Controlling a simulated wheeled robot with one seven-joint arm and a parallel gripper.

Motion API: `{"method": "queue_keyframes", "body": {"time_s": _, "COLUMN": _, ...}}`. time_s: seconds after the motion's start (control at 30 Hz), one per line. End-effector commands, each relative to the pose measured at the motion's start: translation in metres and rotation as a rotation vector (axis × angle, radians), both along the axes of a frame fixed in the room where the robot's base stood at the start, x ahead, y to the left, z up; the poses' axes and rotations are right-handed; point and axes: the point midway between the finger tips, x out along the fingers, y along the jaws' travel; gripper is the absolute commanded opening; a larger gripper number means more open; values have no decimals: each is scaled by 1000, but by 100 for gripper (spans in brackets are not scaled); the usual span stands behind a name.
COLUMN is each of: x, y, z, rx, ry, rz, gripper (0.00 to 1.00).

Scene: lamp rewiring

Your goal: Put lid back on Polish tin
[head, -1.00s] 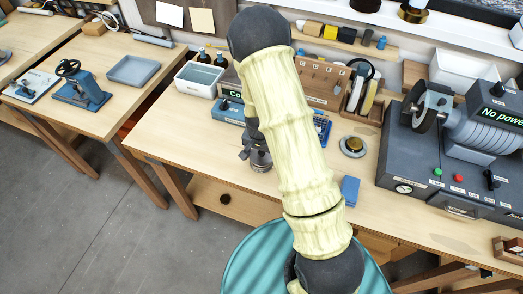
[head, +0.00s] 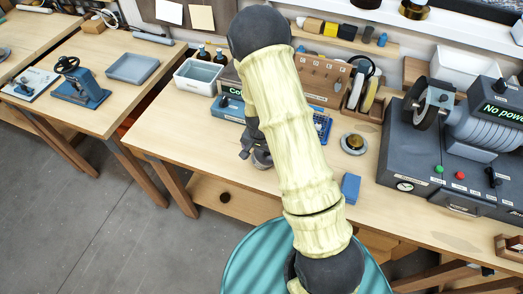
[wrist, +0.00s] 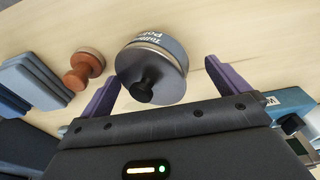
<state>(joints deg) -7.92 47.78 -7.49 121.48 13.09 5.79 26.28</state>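The polish tin (wrist: 168,50) is a round dark grey tin with pale lettering. In the wrist view it stands just ahead of my gripper (wrist: 166,88). A dark lid with a black knob (wrist: 143,88) lies over the tin, with a light band below its edge; I cannot tell whether it is fully seated. My gripper is open, with one purple finger on each side of the knob and no clear contact. In the head view my gripper (head: 250,148) is low over the bench beside my arm, and the tin (head: 262,158) is partly hidden below it.
A wooden-handled piece (wrist: 85,68) and stacked blue blocks (wrist: 33,80) are left of the tin in the wrist view. A brass-centred round dish (head: 354,144), a blue block (head: 350,187) and a grey machine (head: 440,150) stand right of my arm. The bench's front left is clear.

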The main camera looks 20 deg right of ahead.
Motion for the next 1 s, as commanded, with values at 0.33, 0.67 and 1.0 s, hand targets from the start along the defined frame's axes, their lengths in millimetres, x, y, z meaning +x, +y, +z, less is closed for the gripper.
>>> {"method": "queue_keyframes", "body": {"time_s": 0.33, "x": 1, "y": 1, "z": 15, "rx": 1, "ry": -3, "rz": 2, "gripper": 100}}
{"method": "queue_keyframes", "body": {"time_s": 0.67, "x": -2, "y": 4, "z": 55, "rx": 1, "ry": -8, "rz": 3, "gripper": 100}}
{"method": "queue_keyframes", "body": {"time_s": 1.0, "x": -8, "y": 8, "z": 107, "rx": 1, "ry": -8, "rz": 4, "gripper": 100}}
